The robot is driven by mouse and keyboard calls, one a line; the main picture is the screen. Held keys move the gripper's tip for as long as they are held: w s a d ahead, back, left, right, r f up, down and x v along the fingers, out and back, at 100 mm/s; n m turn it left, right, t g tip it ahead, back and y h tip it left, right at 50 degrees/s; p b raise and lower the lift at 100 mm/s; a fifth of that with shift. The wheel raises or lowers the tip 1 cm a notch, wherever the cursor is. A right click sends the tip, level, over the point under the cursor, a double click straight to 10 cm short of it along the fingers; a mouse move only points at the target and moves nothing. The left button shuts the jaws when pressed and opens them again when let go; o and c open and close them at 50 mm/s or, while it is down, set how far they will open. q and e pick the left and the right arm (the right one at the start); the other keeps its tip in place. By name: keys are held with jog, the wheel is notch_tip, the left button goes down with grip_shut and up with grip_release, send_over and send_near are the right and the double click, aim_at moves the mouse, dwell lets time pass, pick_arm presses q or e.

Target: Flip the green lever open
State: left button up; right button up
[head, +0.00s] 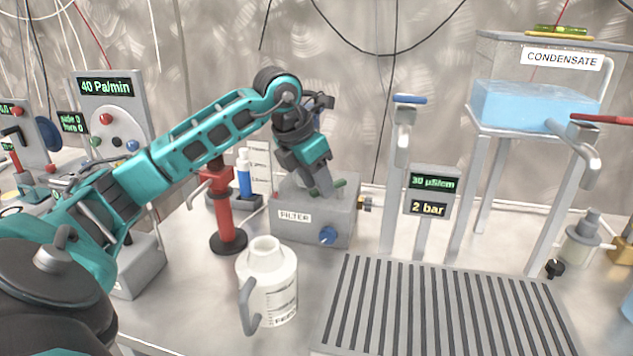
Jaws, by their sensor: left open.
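The green lever (339,184) shows as a short dark green bar on top of the grey box labelled FILTER (294,217). My left gripper (325,190) reaches down over the box with its fingers pointing at the lever. The fingers are open and hide part of the lever. Whether they touch it I cannot tell. My right gripper is not in view.
A white jug (268,283) stands in front of the box, and a red stand (224,212) is to its left. A slotted grate (445,312) lies front right. A display post (431,192) and a blue water tank (525,105) stand behind it.

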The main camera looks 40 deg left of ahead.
pick_arm(q)
jog(key=shift+c, duration=0.4)
grip_shut()
dwell(0.4)
